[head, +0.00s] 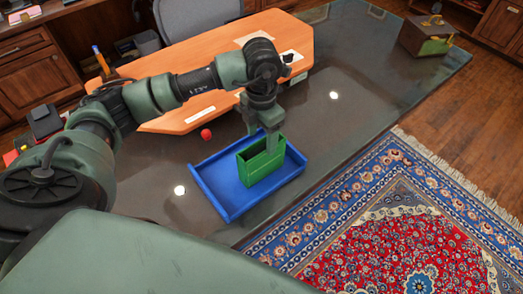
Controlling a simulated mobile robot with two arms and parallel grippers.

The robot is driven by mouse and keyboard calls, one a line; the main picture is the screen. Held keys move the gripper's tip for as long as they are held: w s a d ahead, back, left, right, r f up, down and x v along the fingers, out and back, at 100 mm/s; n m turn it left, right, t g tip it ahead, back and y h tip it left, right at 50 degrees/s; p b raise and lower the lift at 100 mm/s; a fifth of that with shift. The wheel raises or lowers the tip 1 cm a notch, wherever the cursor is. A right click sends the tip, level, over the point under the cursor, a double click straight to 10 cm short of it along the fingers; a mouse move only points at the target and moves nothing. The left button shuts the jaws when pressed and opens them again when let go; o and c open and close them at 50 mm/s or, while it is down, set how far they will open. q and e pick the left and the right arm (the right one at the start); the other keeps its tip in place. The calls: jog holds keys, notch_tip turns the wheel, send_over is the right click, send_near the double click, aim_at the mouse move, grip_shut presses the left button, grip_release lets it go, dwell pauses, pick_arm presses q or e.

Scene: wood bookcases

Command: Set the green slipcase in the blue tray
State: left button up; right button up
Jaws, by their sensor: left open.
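The green slipcase (261,166) stands upright inside the blue tray (215,193), toward its right half, with its open side facing up. The tray lies on the dark glossy tabletop near the front edge. My left gripper (262,135) points down at the slipcase from above, its fingers apart and at the top of the slipcase. One finger overlaps the slipcase's top edge in the picture; I cannot tell whether it touches. The far part of the slipcase is partly hidden by the gripper. My right gripper is not in view.
A small red ball-like object (206,134) lies left of the tray. An orange-wood surface (185,117) is behind it, with papers. A pencil holder (106,72) stands far left. A brown and green box (427,37) stands at the far right. The tabletop right of the tray is clear.

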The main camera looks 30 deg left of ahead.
pick_arm(q)
notch_tip(320, 180, up, 4)
jog(key=shift+f, duration=0.1)
dwell(0.5)
jog(key=shift+f, duration=0.1)
